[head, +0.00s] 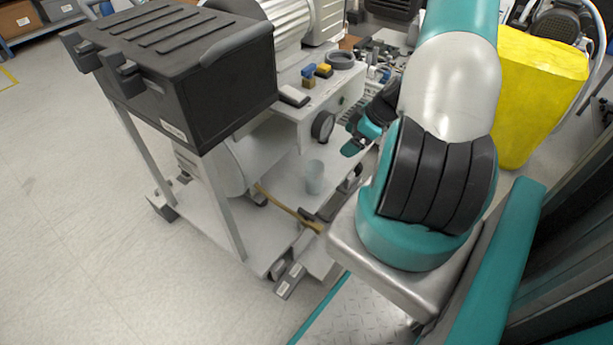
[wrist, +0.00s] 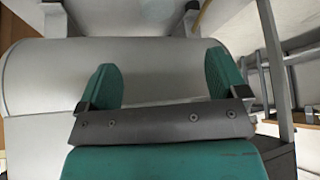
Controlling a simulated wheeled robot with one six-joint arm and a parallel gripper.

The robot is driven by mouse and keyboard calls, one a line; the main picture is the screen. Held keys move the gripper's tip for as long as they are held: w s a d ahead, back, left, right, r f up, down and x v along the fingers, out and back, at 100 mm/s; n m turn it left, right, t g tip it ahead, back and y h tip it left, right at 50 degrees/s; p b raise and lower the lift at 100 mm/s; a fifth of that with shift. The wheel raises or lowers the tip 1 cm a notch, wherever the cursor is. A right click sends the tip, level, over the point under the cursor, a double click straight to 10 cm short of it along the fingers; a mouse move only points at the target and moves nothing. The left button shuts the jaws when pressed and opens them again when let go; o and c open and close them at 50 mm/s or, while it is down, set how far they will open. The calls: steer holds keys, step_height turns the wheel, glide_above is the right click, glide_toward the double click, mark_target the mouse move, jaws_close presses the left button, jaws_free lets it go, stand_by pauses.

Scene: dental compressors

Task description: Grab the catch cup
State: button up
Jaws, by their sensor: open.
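The catch cup (head: 314,177) is a small translucent grey cup. In the head view it stands upright on the lower shelf of the compressor cart, beside the white tank. My gripper (head: 362,138) is above it and to its right, apart from it. In the wrist view, my gripper's two teal fingers (wrist: 162,80) are spread wide with nothing between them. The pale curved tank surface fills the view behind them. I cannot make out the cup in the wrist view.
The white tank (head: 238,160) and a round black gauge (head: 322,126) are close to my gripper. A yellowish hose (head: 285,207) runs along the shelf near the cup. A black box (head: 180,65) tops the cart's left side. The floor at left is clear.

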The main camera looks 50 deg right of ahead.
steer(key=b, duration=0.5)
glide_toward(315, 168)
steer(key=a+f, duration=0.1)
steer(key=a, duration=0.2)
steer(key=b+x, duration=0.2)
steer(key=x, duration=0.4)
steer(key=shift+w+f, duration=0.15)
steer(key=c, duration=1.2)
steer(key=shift+c, duration=0.2)
steer(key=shift+r, duration=0.2)
